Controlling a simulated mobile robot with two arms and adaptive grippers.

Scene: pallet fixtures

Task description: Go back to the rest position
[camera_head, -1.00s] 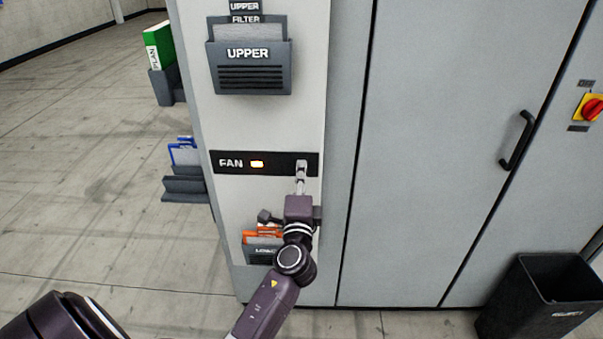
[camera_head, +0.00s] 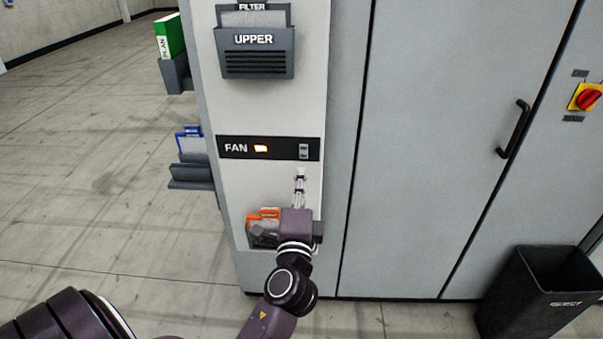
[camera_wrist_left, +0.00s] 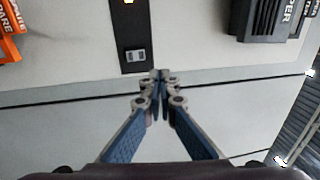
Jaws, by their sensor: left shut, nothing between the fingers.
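My left gripper (camera_head: 299,175) is in front of the grey cabinet's light side panel (camera_head: 270,115), just below the black FAN strip (camera_head: 235,148). Its fingers are shut with nothing between them. In the left wrist view the closed fingertips (camera_wrist_left: 160,76) meet just below the small rocker switch (camera_wrist_left: 135,56), apart from it. The switch also shows uncovered in the head view (camera_head: 303,151). An orange light (camera_head: 260,148) glows on the strip. My right gripper is not in view.
An UPPER holder (camera_head: 255,65) is above the strip. A lower holder with orange items (camera_head: 263,225) is partly hidden behind my left wrist. Side racks hold a green binder (camera_head: 170,38) and blue-edged items (camera_head: 190,143). A black reject bin (camera_head: 540,295) stands right; floor at left is clear.

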